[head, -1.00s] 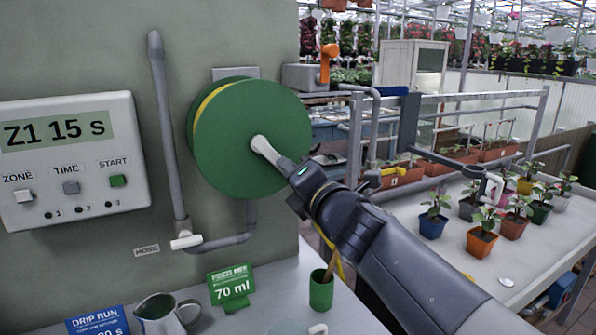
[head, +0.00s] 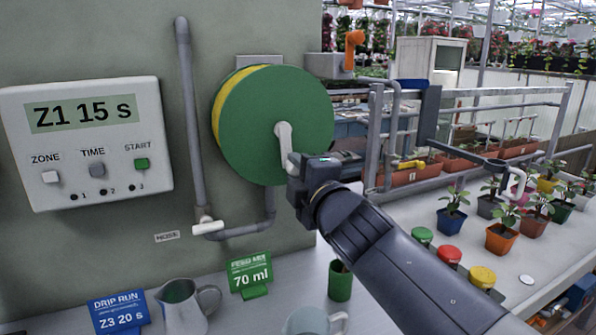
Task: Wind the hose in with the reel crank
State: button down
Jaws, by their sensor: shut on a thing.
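The green hose reel (head: 250,120) is mounted on the wall, with yellow hose (head: 224,100) showing at its left edge. Its pale crank (head: 284,142) runs down from the middle of the green disc. My gripper (head: 297,165) is shut on the crank's handle end, which its fingers mostly hide. The hose's run away from the reel is not visible. A yellow nozzle-like piece (head: 408,164) sits by the railing at right; I cannot tell whether it joins the hose.
A grey pipe with a white valve handle (head: 207,227) runs beside the reel. The bench below holds a metal jug (head: 188,308), a glass mug (head: 315,322), a green cup (head: 340,283) and several coloured buttons (head: 448,254). Potted plants (head: 502,237) stand at right.

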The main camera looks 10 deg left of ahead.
jog(key=shift+r, duration=0.1)
dwell(0.3)
jog(key=c, duration=1.2)
grip_release()
jog(key=shift+s, duration=0.1)
jog(key=shift+p+v, duration=1.4)
jog(key=shift+v, duration=3.95)
jog(key=b+x, duration=0.2)
jog(key=x, duration=0.9)
jog(key=shift+b, duration=0.4)
jog(key=shift+s+d, duration=0.1)
